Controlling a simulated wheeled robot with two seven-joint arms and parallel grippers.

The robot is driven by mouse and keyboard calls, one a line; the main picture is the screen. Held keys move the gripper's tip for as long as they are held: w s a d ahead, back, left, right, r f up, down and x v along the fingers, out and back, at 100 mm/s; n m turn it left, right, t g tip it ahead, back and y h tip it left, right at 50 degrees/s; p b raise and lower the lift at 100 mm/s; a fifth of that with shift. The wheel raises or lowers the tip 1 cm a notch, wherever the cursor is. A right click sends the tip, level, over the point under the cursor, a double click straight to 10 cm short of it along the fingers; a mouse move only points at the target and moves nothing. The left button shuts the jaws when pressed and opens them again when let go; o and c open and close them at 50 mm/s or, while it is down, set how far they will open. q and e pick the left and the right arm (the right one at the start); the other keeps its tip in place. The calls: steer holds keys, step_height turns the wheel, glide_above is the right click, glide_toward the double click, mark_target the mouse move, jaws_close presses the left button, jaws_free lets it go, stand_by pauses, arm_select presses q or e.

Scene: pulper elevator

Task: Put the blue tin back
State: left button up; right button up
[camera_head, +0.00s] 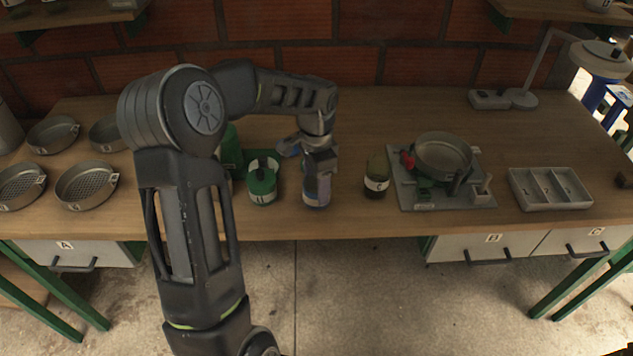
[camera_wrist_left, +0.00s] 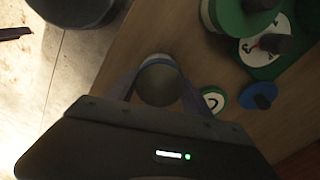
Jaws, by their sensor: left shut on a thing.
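My left gripper (camera_head: 317,180) points down over the middle of the bench, near its front edge. It is shut on a small round tin that looks blue (camera_head: 316,197). In the left wrist view the tin (camera_wrist_left: 160,82) sits between the two fingers, its round top dark and its rim pale. The fingers hide part of its side. I cannot tell whether its base touches the bench. My right gripper is not in view.
A green canister (camera_head: 231,150) stands behind my arm. A dark tin with an olive top (camera_head: 376,178) stands right of the gripper. Further right are a grey board (camera_head: 465,199) with a pan (camera_head: 443,152) and a divided tray (camera_head: 551,202). Round sieves (camera_head: 87,186) lie at left.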

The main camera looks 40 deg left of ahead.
arm_select(q)
steer(key=shift+f, duration=0.1)
steer(key=o, duration=1.5)
steer(key=shift+c, duration=0.2)
step_height(320, 180, up, 12)
